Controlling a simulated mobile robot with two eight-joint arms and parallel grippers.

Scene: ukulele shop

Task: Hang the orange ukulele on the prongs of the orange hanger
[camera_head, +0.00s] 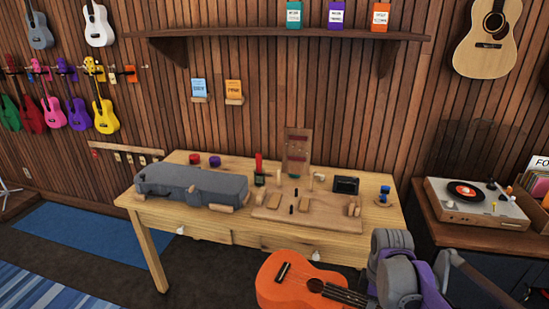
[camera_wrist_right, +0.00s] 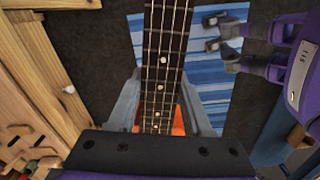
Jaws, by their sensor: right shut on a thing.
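The orange ukulele (camera_head: 300,282) is in the near foreground of the head view, in front of the table. Its body points left and its neck runs right to my right gripper (camera_head: 382,292). In the right wrist view the dark fretboard (camera_wrist_right: 165,70) lies between the grey fingers of that gripper (camera_wrist_right: 162,95), which is shut on the neck. Part of the orange body shows behind it. The orange hanger (camera_head: 130,74) appears on the left wall, right of the yellow ukulele and far from my gripper; its prongs are too small to make out. My left gripper is not in the head view.
A wooden worktable (camera_head: 240,220) with a grey padded rest (camera_head: 195,185) and tools stands ahead. A record player (camera_head: 468,198) is at right. Other ukuleles hang at left above a small peg rail (camera_head: 125,150). Purple-grey jointed parts of mine show in the wrist view.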

